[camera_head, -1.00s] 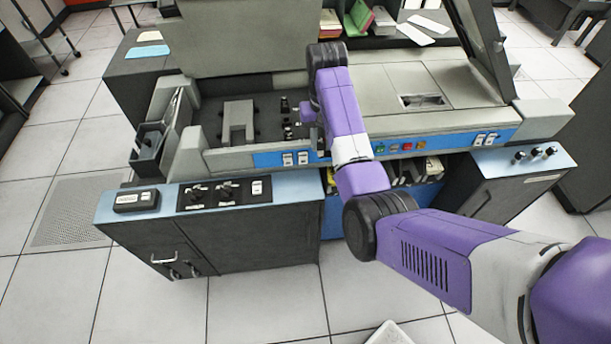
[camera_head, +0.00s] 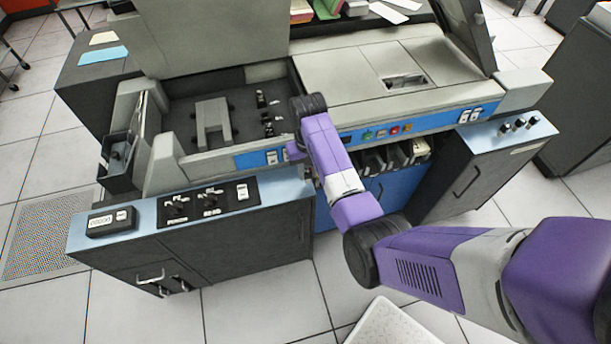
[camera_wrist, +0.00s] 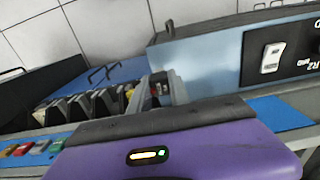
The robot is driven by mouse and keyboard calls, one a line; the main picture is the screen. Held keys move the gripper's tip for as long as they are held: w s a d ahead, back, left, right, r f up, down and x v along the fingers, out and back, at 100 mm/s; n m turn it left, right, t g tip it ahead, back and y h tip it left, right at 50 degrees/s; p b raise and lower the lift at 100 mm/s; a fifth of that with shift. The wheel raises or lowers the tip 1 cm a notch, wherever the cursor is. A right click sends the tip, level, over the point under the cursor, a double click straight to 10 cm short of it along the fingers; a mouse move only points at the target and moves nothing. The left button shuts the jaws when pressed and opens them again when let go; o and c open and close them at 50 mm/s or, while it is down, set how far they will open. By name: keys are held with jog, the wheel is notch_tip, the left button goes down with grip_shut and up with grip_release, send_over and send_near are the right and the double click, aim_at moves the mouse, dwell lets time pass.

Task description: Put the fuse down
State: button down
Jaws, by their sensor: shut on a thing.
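The purple body of my gripper (camera_wrist: 175,150) fills the bottom of the wrist view, with a small lit indicator on it. In the head view only a small purple part of my gripper (camera_head: 294,150) shows, beside the dark wrist joint, at the front edge of the machine.
The card machine (camera_head: 365,80) has a blue front strip with coloured buttons (camera_head: 393,130). A blue-topped console (camera_head: 140,208) with switches stands at front left, another cabinet (camera_head: 500,140) at right. A white speckled surface (camera_head: 385,325) shows at the bottom.

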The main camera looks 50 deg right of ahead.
aim_at(308, 171)
jog(key=shift+f, duration=0.75)
jog(key=shift+f, duration=0.15)
jog(key=c, duration=1.2)
grip_release()
notch_tip(308, 171, up, 12)
jog(key=shift+r+p, duration=0.2)
jog(key=shift+p, duration=0.1)
